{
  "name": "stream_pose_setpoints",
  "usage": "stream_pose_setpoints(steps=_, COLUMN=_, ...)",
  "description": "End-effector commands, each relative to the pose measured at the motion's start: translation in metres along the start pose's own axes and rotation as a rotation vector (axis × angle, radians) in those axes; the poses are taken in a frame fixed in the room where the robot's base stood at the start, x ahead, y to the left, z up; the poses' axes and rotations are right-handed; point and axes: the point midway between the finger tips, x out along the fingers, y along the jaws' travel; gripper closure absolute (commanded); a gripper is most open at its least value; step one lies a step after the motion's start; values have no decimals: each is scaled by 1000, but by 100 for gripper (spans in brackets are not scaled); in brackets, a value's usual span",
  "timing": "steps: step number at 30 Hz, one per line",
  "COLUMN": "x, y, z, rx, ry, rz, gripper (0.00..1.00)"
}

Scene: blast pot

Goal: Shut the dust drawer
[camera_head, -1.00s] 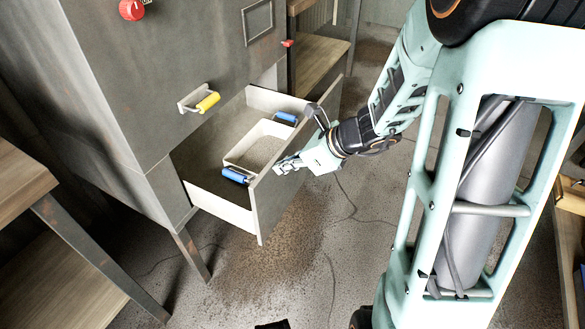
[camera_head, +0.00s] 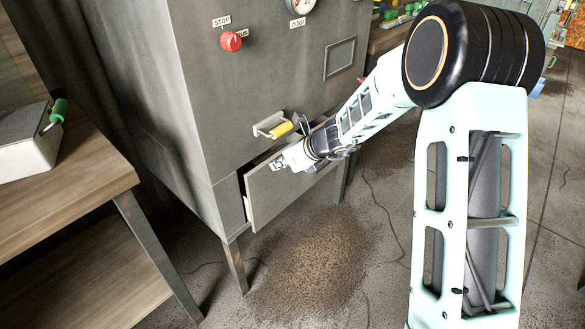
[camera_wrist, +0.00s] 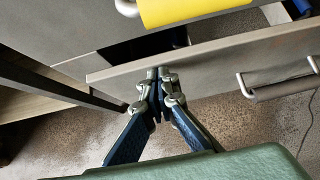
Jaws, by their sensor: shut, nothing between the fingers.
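The dust drawer (camera_head: 270,200) sits low in the grey cabinet and stands slightly out, with a dark gap along its left side in the head view. In the wrist view, the drawer front (camera_wrist: 225,65) crosses the picture, with a narrow opening behind its top edge and a bar handle (camera_wrist: 283,88) at right. A bit of blue shows inside at the top right. My gripper (camera_head: 277,164) is shut and empty, its tips at the drawer front near the top edge. The fingertips (camera_wrist: 160,75) overlap the front in the wrist view; I cannot tell whether they touch.
The grey cabinet (camera_head: 225,120) has a yellow-gripped handle (camera_head: 282,128) just above my gripper and a red stop knob (camera_head: 231,42) higher up. A wooden bench (camera_head: 75,175) stands at left. Brown grit (camera_head: 318,250) covers the floor before the drawer.

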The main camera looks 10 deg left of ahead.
Motion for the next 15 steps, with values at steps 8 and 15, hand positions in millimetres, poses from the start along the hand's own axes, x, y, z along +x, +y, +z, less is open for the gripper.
stream_pose_setpoints(steps=8, x=22, y=1, z=24, rx=-2, ry=0, rz=1, gripper=100)
stream_pose_setpoints(steps=15, x=26, y=0, z=26, rx=0, ry=0, rz=-1, gripper=100)
